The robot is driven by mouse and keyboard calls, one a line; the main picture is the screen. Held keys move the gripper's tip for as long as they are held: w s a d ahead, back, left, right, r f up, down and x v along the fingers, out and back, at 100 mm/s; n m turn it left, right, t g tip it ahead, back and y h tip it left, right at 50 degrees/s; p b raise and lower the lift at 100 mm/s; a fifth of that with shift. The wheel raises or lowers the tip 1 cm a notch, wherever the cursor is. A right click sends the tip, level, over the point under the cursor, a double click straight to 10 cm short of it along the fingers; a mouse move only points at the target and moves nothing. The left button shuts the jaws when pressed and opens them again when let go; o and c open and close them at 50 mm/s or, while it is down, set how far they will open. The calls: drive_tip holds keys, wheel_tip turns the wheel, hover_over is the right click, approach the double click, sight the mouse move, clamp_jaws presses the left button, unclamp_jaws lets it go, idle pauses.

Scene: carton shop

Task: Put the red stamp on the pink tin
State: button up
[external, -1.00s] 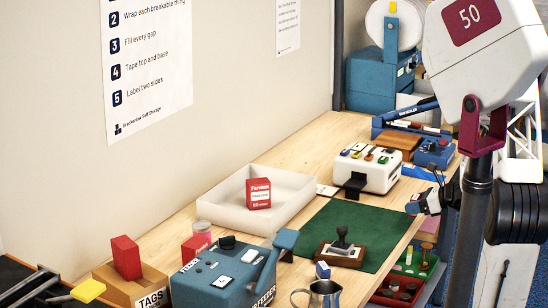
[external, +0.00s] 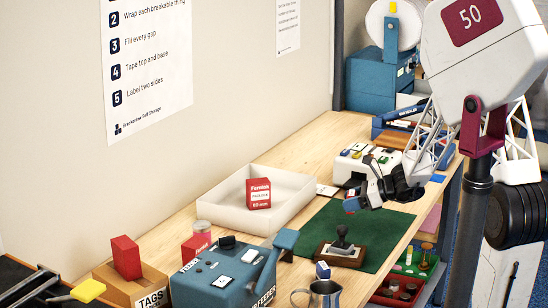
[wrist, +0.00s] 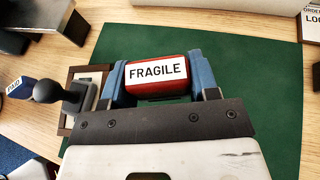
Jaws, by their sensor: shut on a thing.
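My gripper (wrist: 158,85) is shut on a red block-like piece (wrist: 158,88) with a white label reading FRAGILE, which looks like the red stamp. The blue fingertips hold it at both ends above the green mat. In the external view my gripper (external: 355,204) is over the mat's far right part, and the stamp is hard to make out there.
A black-knobbed stamp (external: 342,240) sits on a wooden base on the green mat (external: 318,218). A white tray (external: 232,190) holds a red carton (external: 258,193). A blue feeder machine (external: 225,270) and a metal jug (external: 322,294) stand in front. A cream machine (external: 352,165) stands behind.

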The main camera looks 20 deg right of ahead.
drive_tip(key=s+a+r+n+g, duration=0.1)
drive_tip(key=s+a+g, duration=0.1)
drive_tip(key=a, duration=0.9)
drive_tip(key=s+a+r+n+g+y, duration=0.1)
drive_tip(key=s+a+r+n+g, duration=0.1)
drive_tip(key=a, duration=1)
drive_tip(key=s+a+r+n+g, duration=0.1)
drive_tip(key=s+a, duration=0.3)
drive_tip(key=a, duration=0.7)
drive_tip(key=shift+a+r+n+g, duration=0.2)
drive_tip(key=shift+r+n+g, duration=0.25)
drive_tip(key=shift+n, duration=0.25)
drive_tip(key=shift+w, duration=0.1)
hover_over(201, 225)
drive_tip(key=shift+w+f, duration=0.2)
drive_tip(key=shift+f, duration=0.6)
drive_tip(key=shift+f, duration=0.1)
drive_tip(key=shift+f, duration=1.65)
drive_tip(key=shift+f, duration=0.15)
